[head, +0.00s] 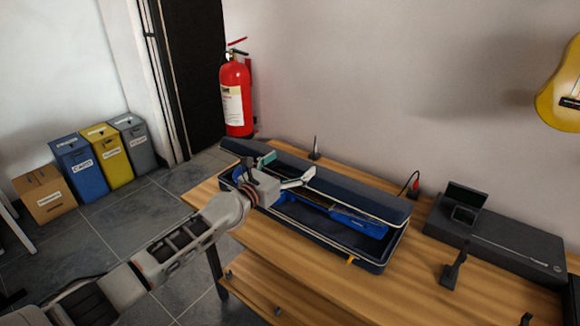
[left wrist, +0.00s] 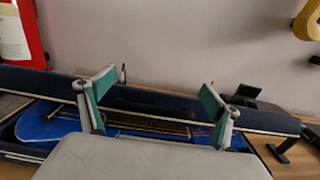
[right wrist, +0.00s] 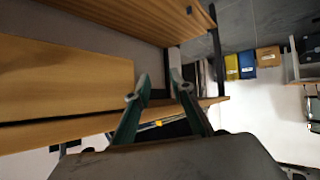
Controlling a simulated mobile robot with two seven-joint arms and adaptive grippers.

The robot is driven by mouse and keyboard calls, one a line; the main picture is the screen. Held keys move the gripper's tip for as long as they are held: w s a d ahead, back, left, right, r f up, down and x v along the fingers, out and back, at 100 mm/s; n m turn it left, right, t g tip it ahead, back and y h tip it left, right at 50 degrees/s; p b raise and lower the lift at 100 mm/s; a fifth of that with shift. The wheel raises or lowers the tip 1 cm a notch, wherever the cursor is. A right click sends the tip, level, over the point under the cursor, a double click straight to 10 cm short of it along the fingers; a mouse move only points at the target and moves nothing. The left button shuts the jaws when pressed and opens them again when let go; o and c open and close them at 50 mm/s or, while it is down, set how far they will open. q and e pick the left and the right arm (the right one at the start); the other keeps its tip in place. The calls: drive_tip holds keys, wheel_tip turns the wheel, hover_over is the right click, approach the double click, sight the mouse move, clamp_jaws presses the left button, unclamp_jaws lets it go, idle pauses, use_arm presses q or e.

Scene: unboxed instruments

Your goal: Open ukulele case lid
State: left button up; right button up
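The dark navy ukulele case (head: 370,263) lies on the wooden table. Its lid (head: 355,192) is raised along the front, partly open, and leans over the back part. A blue ukulele (head: 350,220) lies inside, partly hidden by the lid and my gripper. In the left wrist view the lid (left wrist: 265,121) stretches behind the fingers, with the blue ukulele (left wrist: 50,127) below it. My left gripper (head: 283,170) is over the case at the lid's front edge, fingers wide apart with nothing between them. My right gripper (right wrist: 159,72) has its fingers apart and empty, near the table's edge.
A red fire extinguisher (head: 236,97) stands behind the table's left end. A dark box-like device (head: 500,245) and small dark stands (head: 453,270) are at the right. A yellow guitar (head: 562,95) hangs on the wall. Bins (head: 80,168) stand on the floor at left.

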use_arm(q)
drive_tip(key=shift+a+f, duration=0.1)
drive_tip(key=shift+f, duration=0.05)
drive_tip(key=v, duration=1.2)
